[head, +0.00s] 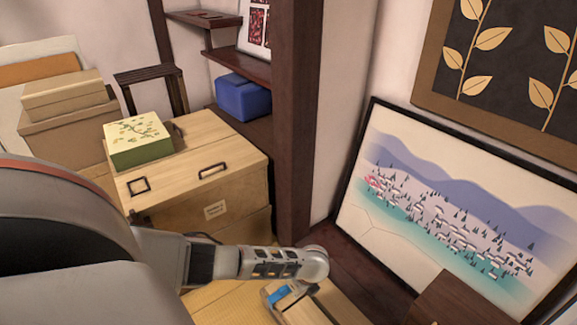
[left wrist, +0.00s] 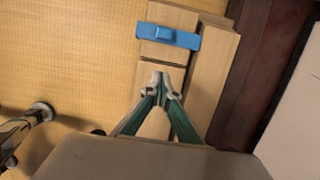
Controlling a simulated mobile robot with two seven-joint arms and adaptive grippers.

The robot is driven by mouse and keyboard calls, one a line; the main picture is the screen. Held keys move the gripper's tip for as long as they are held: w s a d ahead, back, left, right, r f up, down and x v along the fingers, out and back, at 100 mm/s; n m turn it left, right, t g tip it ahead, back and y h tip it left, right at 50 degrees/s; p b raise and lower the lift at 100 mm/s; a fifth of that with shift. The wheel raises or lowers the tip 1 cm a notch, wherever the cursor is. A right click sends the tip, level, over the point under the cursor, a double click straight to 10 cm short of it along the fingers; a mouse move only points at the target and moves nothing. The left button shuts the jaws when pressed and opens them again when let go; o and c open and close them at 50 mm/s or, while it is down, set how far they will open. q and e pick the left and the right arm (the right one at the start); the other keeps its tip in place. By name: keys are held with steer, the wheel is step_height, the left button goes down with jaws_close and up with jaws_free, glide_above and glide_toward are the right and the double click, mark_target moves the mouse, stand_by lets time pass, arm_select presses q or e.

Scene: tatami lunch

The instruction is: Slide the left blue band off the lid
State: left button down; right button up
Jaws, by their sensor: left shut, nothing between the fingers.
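A blue band (left wrist: 168,36) lies across a pale wooden lid (left wrist: 180,18) in the left wrist view, with a raised piece on its middle. I see only one blue band. My right gripper is not clearly in view.
A wooden strip (left wrist: 215,75) lies along the right of the lid. In the head view stand a wooden chest (head: 240,185), a green patterned box (head: 140,150) and a leaning framed picture (head: 445,220).

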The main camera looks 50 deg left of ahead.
arm_select(q)
steer(key=shift+p+v, duration=0.3)
steer(key=shift+v, duration=0.7)
arm_select(e)
steer(key=shift+s+d+f, duration=0.3)
steer(key=shift+d+f, duration=0.1)
steer(key=shift+d, duration=0.1)
arm_select(q)
steer(key=shift+s, duration=0.15)
